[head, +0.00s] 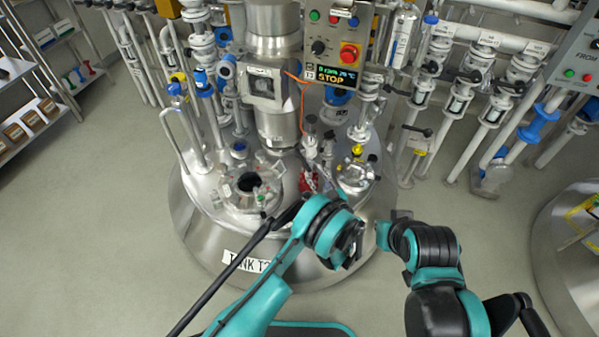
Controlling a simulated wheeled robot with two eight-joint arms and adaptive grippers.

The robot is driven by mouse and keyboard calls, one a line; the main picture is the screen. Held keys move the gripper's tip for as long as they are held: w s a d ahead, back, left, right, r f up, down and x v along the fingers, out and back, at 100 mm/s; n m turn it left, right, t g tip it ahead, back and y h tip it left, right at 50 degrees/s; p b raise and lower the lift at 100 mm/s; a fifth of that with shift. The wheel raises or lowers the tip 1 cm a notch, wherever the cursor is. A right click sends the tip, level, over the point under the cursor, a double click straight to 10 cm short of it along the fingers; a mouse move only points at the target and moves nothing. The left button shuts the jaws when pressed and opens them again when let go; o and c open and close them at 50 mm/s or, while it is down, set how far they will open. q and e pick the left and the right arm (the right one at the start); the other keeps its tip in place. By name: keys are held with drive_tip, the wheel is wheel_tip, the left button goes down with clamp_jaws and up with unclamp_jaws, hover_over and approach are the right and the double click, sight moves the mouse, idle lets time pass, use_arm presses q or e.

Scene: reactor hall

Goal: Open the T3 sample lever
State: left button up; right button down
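The steel tank (205,225) stands in the middle, with a label (246,264) reading "TANK T" and a last character hidden by my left arm. I cannot pick out the sample lever with certainty. A small red fitting (307,181) sits among the valves on the tank lid, just beyond my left arm. My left gripper (350,243) is dark and foreshortened, in front of the tank's front right side. My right gripper (384,234) is close beside it on the right, mostly hidden by its own wrist. I cannot see whether either gripper is open or holds anything.
A control box (338,45) with a red stop button and a lit display reading "STOP" stands above the tank. An open round port (248,184) and a yellow-capped fitting (357,151) are on the lid. Pipes and valves (460,100) crowd the back right. Floor at left is clear.

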sight(307, 166)
use_arm(q)
drive_tip(key=shift+t, duration=0.3)
drive_tip(key=w+a, duration=0.1)
drive_tip(key=w+a+f+b, duration=0.1)
drive_tip(key=w, duration=0.1)
drive_tip(key=w+f, duration=0.1)
drive_tip(key=shift+w+a+b, duration=0.25)
drive_tip(key=shift+a+b, duration=0.15)
drive_tip(key=shift+w+a+r, duration=0.15)
drive_tip(key=shift+w+a, duration=0.05)
drive_tip(key=shift+w, duration=0.25)
clamp_jaws()
